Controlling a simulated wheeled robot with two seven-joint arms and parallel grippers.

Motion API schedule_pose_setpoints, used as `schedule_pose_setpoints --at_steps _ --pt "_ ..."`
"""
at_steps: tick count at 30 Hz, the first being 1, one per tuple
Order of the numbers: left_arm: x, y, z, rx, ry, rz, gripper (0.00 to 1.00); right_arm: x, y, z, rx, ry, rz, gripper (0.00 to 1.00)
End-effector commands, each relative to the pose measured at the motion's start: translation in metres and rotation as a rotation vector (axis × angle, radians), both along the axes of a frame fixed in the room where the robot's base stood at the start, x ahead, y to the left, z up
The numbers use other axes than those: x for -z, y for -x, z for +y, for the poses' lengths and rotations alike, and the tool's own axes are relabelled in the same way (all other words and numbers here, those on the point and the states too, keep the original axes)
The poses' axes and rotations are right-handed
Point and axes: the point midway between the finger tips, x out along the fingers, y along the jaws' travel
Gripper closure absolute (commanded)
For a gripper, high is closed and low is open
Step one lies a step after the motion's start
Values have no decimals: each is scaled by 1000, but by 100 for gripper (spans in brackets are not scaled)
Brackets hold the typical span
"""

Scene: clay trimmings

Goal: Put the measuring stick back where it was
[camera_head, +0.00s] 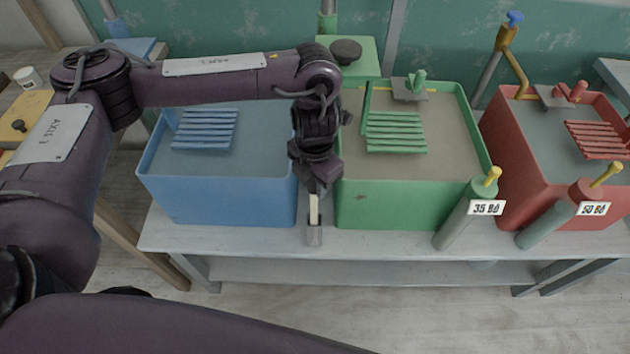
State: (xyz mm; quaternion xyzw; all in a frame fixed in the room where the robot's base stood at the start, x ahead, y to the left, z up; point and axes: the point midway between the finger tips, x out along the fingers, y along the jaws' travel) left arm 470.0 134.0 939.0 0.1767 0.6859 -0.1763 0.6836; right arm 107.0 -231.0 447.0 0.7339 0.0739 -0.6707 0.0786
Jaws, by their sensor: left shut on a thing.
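My left gripper (314,228) points down at the front of the table, in the gap between the blue bin (225,200) and the green bin (405,205). It is shut on a thin pale piece (313,208), which I take to be the measuring stick. Most of the piece is hidden by the gripper. Two grey tubes with yellow sticks stand leaning at the front right: one with a green cap and label 35 Bé (455,225), one with a red cap and label 50 Bé (543,225). My right gripper is not in view.
A red bin (520,150) stands at the right. Slatted racks lie in the blue, green and red bins. A yellow board (25,115) and a white cup (28,78) are at the far left. The front edge of the grey table (385,242) is bare beside my gripper.

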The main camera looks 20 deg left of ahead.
Motion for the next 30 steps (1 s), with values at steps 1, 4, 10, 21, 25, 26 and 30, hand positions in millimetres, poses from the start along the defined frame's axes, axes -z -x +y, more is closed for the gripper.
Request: schedule_pose_setpoints --at_steps 1,4,10,21,25,26,30 --pt "0 -1 0 0 1 -2 100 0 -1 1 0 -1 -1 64" --pt "0 -1 0 0 1 -2 100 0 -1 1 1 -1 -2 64" --pt "3 0 0 0 0 -1 100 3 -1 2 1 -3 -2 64" --pt "3 0 0 0 0 -1 52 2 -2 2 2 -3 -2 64" --pt "2 0 0 0 0 -1 52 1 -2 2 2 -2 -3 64" --pt "1 -1 0 0 1 -2 52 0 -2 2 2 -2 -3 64" --pt "-11 -2 0 1 1 -5 52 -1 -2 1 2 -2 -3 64"
